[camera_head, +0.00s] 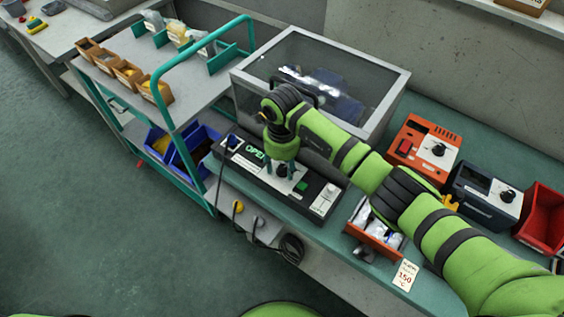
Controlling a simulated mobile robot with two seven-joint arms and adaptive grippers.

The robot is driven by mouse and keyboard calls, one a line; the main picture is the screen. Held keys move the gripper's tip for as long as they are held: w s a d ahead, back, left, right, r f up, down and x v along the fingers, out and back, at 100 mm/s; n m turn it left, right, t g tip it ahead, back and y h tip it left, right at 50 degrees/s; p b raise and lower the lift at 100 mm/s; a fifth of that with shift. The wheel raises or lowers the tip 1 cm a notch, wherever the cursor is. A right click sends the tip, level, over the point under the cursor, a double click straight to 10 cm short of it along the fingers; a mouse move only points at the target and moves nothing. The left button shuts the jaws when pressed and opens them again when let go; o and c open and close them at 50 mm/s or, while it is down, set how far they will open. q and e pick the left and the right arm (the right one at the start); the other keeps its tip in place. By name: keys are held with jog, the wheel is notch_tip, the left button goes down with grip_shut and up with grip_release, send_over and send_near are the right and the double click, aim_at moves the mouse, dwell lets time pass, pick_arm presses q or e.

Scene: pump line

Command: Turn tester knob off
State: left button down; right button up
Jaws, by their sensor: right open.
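The tester is a long dark box (246,174) on the teal bench, with a green lit display reading "OPEN" (256,153), a green button (301,187) and a pale switch panel (325,199). A dark knob (283,171) sits on a light plate in the middle of its top. My right gripper (283,167) points down over this knob, its fingertips apart on either side of it. I cannot tell whether the fingertips touch the knob. The wrist and gripper hide part of the tester's top. My left gripper is not in view.
A clear-lidded case (280,55) stands behind the tester. To the right are an orange unit (423,148), a dark blue unit (485,195) and a red bin (543,215). An orange-fronted tray (373,240) lies below my arm. A teal-framed cart (165,100) stands left.

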grip_shut()
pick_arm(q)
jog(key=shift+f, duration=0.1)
